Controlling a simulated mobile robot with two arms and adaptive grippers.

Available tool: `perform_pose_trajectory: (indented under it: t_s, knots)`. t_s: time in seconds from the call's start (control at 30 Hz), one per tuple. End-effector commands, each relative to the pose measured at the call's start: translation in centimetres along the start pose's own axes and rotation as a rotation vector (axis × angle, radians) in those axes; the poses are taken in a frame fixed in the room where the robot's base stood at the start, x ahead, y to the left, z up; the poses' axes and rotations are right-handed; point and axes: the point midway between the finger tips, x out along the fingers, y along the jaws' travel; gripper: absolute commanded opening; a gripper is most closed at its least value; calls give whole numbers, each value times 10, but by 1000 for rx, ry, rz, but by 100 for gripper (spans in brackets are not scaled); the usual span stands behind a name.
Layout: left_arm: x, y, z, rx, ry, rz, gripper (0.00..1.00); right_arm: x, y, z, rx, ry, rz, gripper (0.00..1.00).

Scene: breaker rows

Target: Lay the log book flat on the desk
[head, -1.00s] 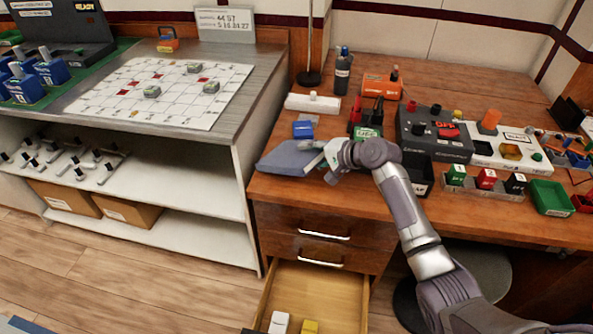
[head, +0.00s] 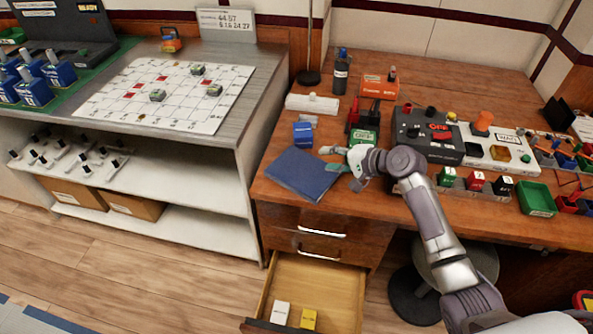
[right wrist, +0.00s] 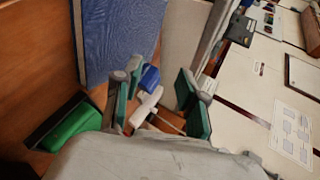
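The log book (head: 302,174) is a dark blue book. It lies flat on the front left of the wooden desk (head: 388,217), near the desk's left edge. My right gripper (head: 335,159) is just off the book's right edge, its fingers pointing left. The fingers are apart with nothing between them; I cannot tell whether one still touches the book's edge. In the right wrist view the blue cover (right wrist: 120,40) lies beyond the open fingers (right wrist: 156,88). My left gripper is not in view.
Behind the book are a blue block (head: 303,134) and a white strip (head: 312,104). A green block (head: 363,137) and a dark control box (head: 428,135) stand right. An open drawer (head: 318,285) juts out below the desk.

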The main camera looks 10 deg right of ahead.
Motion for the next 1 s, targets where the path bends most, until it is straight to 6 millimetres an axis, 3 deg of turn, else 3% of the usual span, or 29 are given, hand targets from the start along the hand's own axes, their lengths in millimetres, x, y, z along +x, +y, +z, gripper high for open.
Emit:
perform_pose_trajectory:
  t_s: [0.17, 0.53, 0.87, 1.0]
  knots:
    - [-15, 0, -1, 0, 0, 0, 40, -9, -10, 0, 0, 0, 1, 41]
    - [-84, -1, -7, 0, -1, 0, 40, -58, -55, 0, 0, 1, 2, 41]
    - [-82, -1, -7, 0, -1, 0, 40, -58, -49, 4, -11, -3, 9, 41]
    - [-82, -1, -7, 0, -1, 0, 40, -59, -21, 37, -125, -33, 87, 41]
